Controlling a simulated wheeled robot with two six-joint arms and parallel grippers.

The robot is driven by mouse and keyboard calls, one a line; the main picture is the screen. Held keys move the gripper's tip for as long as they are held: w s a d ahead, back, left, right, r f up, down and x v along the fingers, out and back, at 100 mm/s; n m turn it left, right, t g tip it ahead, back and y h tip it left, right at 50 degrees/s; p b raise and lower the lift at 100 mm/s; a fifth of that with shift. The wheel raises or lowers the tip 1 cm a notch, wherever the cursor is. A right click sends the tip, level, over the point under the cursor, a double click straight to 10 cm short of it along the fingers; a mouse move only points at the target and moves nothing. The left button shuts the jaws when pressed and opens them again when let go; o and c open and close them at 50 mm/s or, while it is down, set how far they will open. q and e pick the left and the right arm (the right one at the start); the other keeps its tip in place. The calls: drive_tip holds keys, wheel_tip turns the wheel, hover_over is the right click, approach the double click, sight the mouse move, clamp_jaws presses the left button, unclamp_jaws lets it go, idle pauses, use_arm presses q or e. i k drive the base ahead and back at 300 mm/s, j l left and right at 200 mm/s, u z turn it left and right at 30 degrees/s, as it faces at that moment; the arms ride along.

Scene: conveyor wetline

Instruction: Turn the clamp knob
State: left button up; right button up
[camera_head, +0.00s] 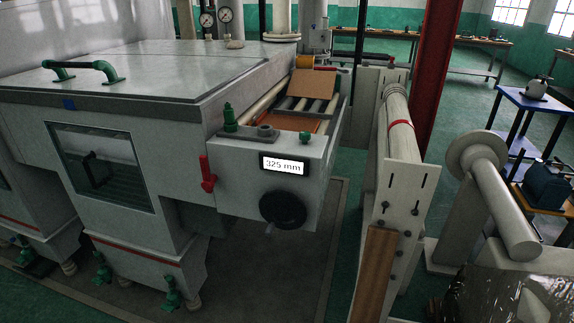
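Which part is the clamp knob I cannot tell for sure. A tall green knob (229,117) stands upright on the top rail at the end of the grey machine. A smaller green knob (305,137) sits further right on the same end. Below, a black round handwheel (283,209) with a small crank handle is on the front face, under a display (284,166) reading 325 mm. A red lever (207,175) hangs on the machine's corner, left of the display. Neither of my grippers is in view, and nothing touches these parts.
The grey machine body (130,75) fills the left. Rollers and a brown board (312,83) lie behind the end rail. A roller stand (400,190) and a spool (505,210) stand to the right. Dark floor (280,265) before the handwheel is clear.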

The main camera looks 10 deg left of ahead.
sight(304, 135)
drive_tip(key=k+j+z, duration=0.2)
drive_tip(key=j+z, duration=0.15)
drive_tip(key=k+j+z, duration=0.2)
drive_tip(key=z, duration=0.2)
drive_tip(key=k+j+z, duration=0.35)
drive_tip(key=i+l, duration=0.05)
